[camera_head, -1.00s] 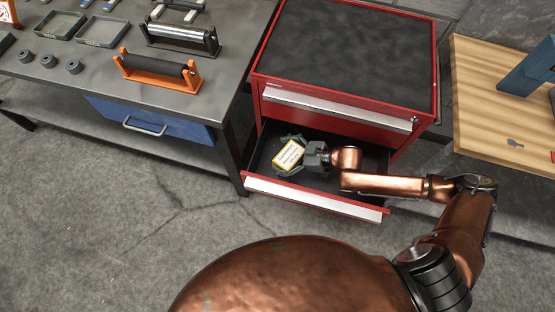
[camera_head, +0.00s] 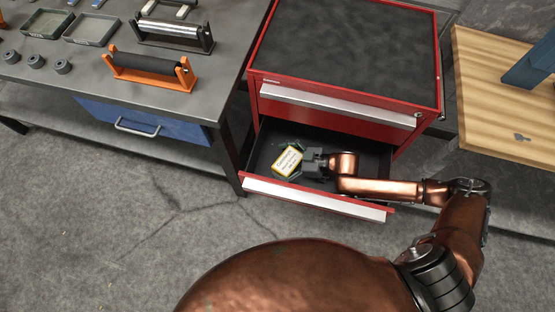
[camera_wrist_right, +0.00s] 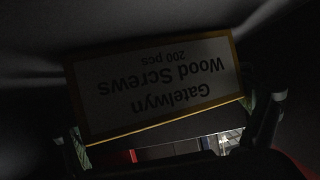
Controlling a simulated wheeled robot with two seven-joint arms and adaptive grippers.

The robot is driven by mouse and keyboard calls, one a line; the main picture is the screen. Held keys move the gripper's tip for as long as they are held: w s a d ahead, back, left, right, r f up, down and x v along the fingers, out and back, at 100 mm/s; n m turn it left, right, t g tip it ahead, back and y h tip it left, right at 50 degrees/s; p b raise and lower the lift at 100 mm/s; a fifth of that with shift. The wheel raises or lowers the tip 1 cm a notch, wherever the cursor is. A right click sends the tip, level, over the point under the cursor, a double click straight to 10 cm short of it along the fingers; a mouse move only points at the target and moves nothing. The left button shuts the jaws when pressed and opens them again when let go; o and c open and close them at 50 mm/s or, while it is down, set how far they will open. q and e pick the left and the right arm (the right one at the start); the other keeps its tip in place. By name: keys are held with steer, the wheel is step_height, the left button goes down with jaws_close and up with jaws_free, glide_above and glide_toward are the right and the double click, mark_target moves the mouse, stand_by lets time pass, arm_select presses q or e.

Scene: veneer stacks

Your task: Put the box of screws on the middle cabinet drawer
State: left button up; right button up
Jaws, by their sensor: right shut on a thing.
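The box of screws (camera_head: 287,161) is a small box with a white label and yellow edges. It is inside the open drawer (camera_head: 345,155) of the red cabinet (camera_head: 340,55), near the drawer's left side. My right gripper (camera_head: 290,160) reaches in from the right and is shut on the box. In the right wrist view the box (camera_wrist_right: 155,82) fills the middle, its label reading "Gatelwyn Wood Screws 200 pcs" upside down, with a fingertip at each side. Whether the box touches the drawer floor I cannot tell. My left gripper is not in view.
The cabinet's upper drawer (camera_head: 340,105) is shut above the open one. A grey workbench (camera_head: 205,90) with an orange roller stand (camera_head: 150,70) stands close on the left. A wooden-topped table (camera_head: 495,100) is on the right.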

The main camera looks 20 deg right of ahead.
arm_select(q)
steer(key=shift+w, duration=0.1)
arm_select(e)
steer(key=o, duration=1.5)
steer(key=shift+f, duration=0.1)
steer(key=shift+s+d+r, duration=0.15)
steer(key=shift+d+r, duration=0.15)
arm_select(q)
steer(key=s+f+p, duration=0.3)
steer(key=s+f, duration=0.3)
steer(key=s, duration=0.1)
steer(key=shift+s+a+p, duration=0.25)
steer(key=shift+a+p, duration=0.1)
steer(key=shift+p, duration=0.05)
arm_select(e)
steer(key=v, duration=1.1)
steer(key=shift+s, duration=0.1)
